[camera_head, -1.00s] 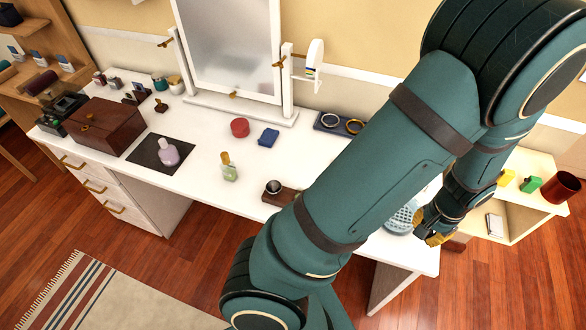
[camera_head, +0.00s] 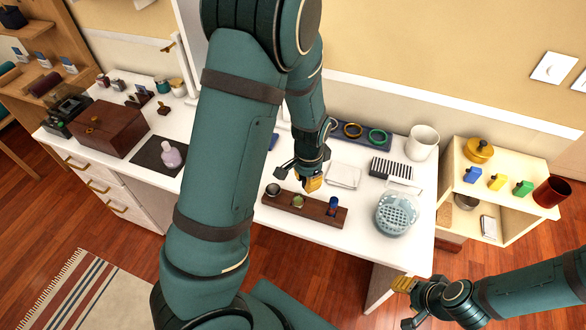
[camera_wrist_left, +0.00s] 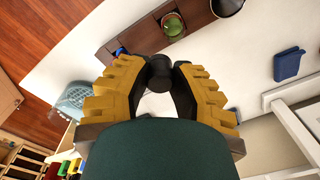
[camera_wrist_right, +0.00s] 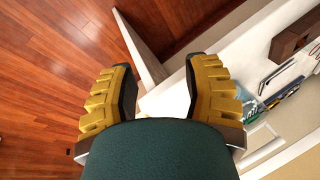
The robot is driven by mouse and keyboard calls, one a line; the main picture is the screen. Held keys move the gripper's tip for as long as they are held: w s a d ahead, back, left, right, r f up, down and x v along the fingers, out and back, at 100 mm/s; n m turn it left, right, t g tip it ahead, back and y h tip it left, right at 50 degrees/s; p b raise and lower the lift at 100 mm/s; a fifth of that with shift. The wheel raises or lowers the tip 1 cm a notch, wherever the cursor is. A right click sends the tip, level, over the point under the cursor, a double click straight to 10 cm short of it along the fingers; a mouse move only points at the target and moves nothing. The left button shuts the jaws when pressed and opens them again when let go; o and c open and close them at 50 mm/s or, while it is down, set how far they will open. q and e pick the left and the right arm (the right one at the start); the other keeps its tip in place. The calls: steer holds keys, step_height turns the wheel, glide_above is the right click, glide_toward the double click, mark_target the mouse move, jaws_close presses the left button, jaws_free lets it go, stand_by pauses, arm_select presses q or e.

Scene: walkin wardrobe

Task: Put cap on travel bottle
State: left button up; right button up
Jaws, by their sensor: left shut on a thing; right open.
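A lavender bottle (camera_head: 171,156) stands on a dark square mat (camera_head: 147,159) at the desk's left. I cannot tell if it is the travel bottle. My left gripper (camera_head: 310,184) is shut on a small dark round piece (camera_wrist_left: 160,70), perhaps the cap, above the wooden rack (camera_head: 283,204). The rack holds a grey-topped piece (camera_head: 273,189), a green piece (camera_head: 298,201) and a blue piece (camera_head: 333,206). My left arm hides the desk's middle, where a green bottle stood. My right gripper (camera_head: 403,284) is open and empty beyond the desk's front right corner.
A pale blue perforated basket (camera_head: 396,214), a white cloth (camera_head: 343,176), a striped block (camera_head: 392,168) and a white mug (camera_head: 423,143) are on the desk's right. A wooden box (camera_head: 102,128) is at the left. The mirror stands behind my left arm.

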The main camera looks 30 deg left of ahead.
arm_select(q)
steer(key=shift+s+a+r+m, duration=0.1)
steer(key=shift+a+r+m, duration=0.1)
steer(key=shift+a, duration=0.2)
steer(key=shift+s+a+r+m, duration=0.1)
steer(key=shift+a+m, duration=0.1)
steer(key=shift+a, duration=0.2)
steer(key=shift+m, duration=0.4)
steer(key=f+b, duration=0.2)
steer(key=f, duration=0.1)
steer(key=f+b, duration=0.1)
steer(key=shift+a+f+b, duration=0.35)
steer(key=shift+a, duration=0.05)
steer(key=shift+f+b, duration=0.65)
steer(key=shift+f, duration=0.25)
steer(key=shift+f, duration=0.15)
stand_by(0.9)
steer(key=o, duration=1.3)
